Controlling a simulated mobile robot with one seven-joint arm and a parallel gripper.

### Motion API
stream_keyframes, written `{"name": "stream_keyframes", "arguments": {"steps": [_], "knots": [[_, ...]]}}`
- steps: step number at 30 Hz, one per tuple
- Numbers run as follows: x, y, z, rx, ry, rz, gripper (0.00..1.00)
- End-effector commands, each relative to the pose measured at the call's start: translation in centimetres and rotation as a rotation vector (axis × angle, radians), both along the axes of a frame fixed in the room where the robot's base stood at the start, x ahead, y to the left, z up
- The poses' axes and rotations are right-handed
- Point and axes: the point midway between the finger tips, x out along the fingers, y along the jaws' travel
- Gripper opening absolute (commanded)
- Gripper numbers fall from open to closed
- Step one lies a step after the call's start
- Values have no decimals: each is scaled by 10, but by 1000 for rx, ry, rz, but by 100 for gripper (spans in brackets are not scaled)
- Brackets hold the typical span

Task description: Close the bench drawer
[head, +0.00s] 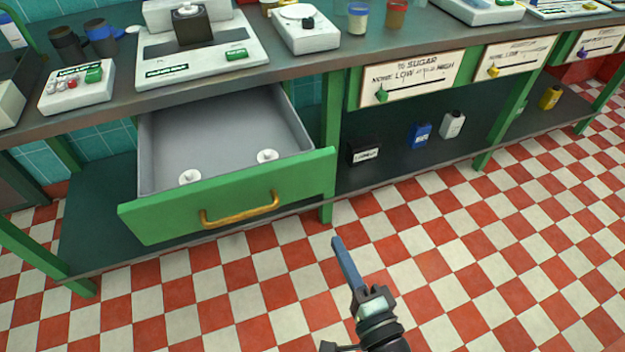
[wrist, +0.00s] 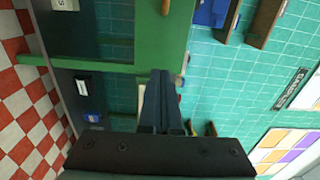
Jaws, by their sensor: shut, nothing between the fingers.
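The bench drawer stands pulled out on the left in the head view, its grey inside showing. Its green front (head: 235,198) carries a brass handle (head: 240,210). Two small white round things (head: 267,156) lie inside. My gripper (head: 337,243) is shut and empty, to the right of the drawer front and nearer to me, apart from the handle. In the wrist view, which is turned sideways, the shut fingers (wrist: 160,75) point toward a green panel (wrist: 150,35) that looks like the drawer front; a brass piece shows at the top edge.
The bench top (head: 320,58) holds several devices and cups above the drawer. A green bench leg (head: 329,150) stands right of the drawer. The lower shelf (head: 400,165) holds a black box and small bottles. The checkered floor (head: 480,260) in front is clear.

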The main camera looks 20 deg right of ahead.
Motion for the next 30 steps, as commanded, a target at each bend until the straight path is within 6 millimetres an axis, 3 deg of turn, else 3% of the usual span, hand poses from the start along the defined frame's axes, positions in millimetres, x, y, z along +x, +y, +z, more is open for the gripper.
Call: {"name": "stream_keyframes", "arguments": {"steps": [5,21,30], "knots": [[14,-1,-1,13,-4,-2,0],[119,-1,0,8,-3,-2,0],[138,0,-1,10,-2,-3,0]]}}
